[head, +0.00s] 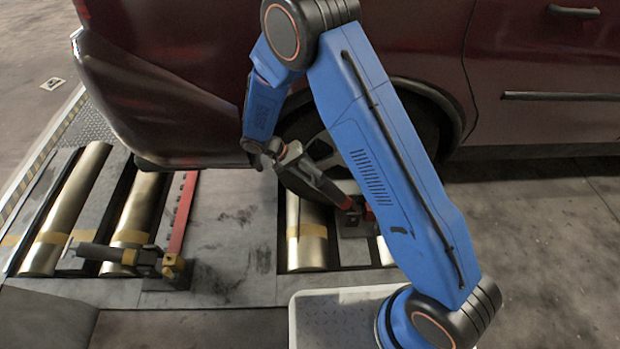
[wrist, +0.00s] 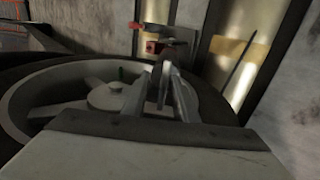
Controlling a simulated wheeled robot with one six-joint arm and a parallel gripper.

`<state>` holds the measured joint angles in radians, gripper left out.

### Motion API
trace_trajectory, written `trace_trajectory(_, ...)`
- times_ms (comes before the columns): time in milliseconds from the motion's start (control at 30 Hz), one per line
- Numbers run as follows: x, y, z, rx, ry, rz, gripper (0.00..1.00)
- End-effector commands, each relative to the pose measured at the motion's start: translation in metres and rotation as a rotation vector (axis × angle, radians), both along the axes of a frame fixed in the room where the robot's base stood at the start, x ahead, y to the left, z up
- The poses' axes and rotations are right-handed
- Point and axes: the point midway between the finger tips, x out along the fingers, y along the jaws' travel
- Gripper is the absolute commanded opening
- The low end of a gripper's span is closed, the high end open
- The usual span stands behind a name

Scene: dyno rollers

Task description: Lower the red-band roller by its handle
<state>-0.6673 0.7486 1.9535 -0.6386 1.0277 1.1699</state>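My gripper (head: 338,198) reaches down beside the car's wheel in the head view. Its fingers also show in the wrist view (wrist: 163,72), their tips close together. I cannot tell whether they are shut or hold anything. Just beyond the tips is a small bracket (wrist: 174,44) with a red part (wrist: 153,47), probably the handle. Red also shows by the tips in the head view (head: 369,212). I see no clear red band on a roller. A brass roller (head: 306,240) beside the bracket has a yellow band, and it also shows in the wrist view (wrist: 250,30).
A dark red car (head: 200,90) stands over the rollers, its wheel (wrist: 70,105) close beside my gripper. At left, two brass rollers (head: 68,215) (head: 137,215) lie near a red bar (head: 182,212) and a dark lever (head: 110,254). The floor at right (head: 545,230) is clear.

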Motion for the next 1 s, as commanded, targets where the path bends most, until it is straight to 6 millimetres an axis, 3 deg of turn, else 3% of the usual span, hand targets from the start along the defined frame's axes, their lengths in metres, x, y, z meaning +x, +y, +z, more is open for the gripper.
trace_trajectory(200,0.002,0.001,0.04,0.002,-0.004,0.0,0.23)
trace_trajectory(400,0.002,0.001,0.061,0.002,-0.003,0.001,0.23)
trace_trajectory(1000,0.002,0.0,0.067,0.001,-0.002,0.001,0.23)
